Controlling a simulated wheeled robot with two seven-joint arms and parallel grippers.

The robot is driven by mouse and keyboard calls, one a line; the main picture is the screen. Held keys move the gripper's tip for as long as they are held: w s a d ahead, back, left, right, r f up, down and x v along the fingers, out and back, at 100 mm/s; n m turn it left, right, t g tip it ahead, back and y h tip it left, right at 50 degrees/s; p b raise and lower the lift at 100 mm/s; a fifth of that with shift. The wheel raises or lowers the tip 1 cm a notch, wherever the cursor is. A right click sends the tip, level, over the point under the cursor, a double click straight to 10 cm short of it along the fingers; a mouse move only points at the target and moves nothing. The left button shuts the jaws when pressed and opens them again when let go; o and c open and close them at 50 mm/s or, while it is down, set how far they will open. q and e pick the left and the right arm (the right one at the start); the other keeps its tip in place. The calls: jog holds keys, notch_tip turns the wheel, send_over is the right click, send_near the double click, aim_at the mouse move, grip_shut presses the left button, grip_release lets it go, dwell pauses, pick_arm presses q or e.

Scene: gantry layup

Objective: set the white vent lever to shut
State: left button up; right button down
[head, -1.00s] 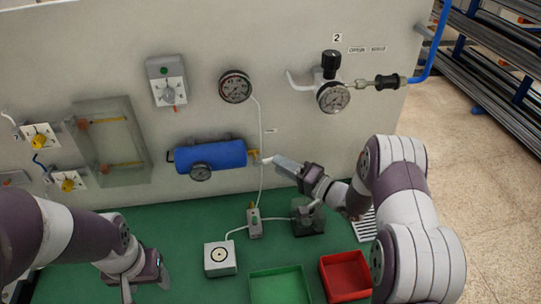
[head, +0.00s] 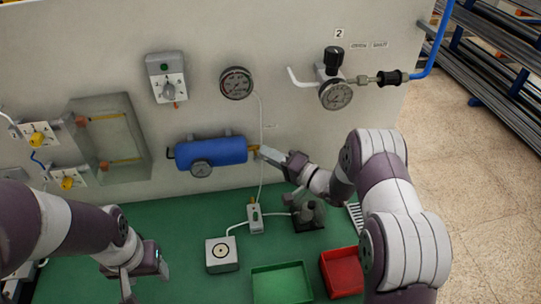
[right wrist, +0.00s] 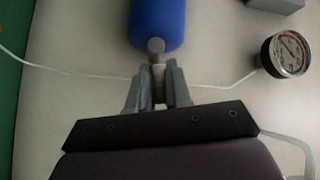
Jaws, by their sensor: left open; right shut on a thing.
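The blue tank (head: 211,153) is mounted on the pale panel, with a brass fitting (head: 253,149) at its right end. My right gripper (head: 264,152) is at that fitting. In the right wrist view its fingers (right wrist: 157,88) are closed around a small pale part just beyond the end of the blue tank (right wrist: 157,22). This part appears to be the white vent lever; the fingers hide most of it, so its angle cannot be told. My left gripper (head: 146,279) is open and empty, low over the left of the green bench.
A round gauge (head: 236,83) hangs above the tank, with a thin white tube running down past the right gripper. The green bench (head: 180,225) carries a white button box (head: 221,254), a green tray (head: 281,285) and a red bin (head: 342,272).

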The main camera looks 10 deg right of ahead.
aim_at(258, 158)
jog(key=shift+a+r+n+g+h+p, duration=0.15)
jog(key=shift+r+n+g+h+p, duration=0.5)
jog(key=shift+p, duration=0.5)
jog(key=shift+a+r+n+h+p, duration=0.1)
jog(key=shift+r+n+h+p, duration=0.3)
jog(key=shift+n+p, duration=0.35)
jog(key=shift+a+r+n+g+h+p, duration=0.15)
jog(key=shift+n+g+h+p, duration=0.15)
jog(key=shift+h+p, duration=0.25)
jog(key=shift+a+n+g+h+p, duration=0.15)
jog(key=shift+n+h+p, duration=0.25)
jog(key=shift+p, duration=0.2)
jog(key=shift+a+r+n+g+h+p, duration=0.1)
jog(key=shift+a+n+g+h+p, duration=0.2)
jog(key=shift+n+h, duration=0.25)
jog(key=shift+h, duration=0.35)
jog(key=shift+a+n+g+h, duration=0.3)
jog(key=shift+n+h, duration=0.25)
jog(key=shift+h, duration=0.05)
jog(key=shift+s+a+n+h+b, duration=0.1)
jog(key=shift+a+n+h+b, duration=0.2)
jog(key=shift+h+b, duration=0.6)
jog(key=shift+a+n+h+b, duration=0.2)
jog(key=shift+n+h+b, duration=0.25)
jog(key=shift+b, duration=0.75)
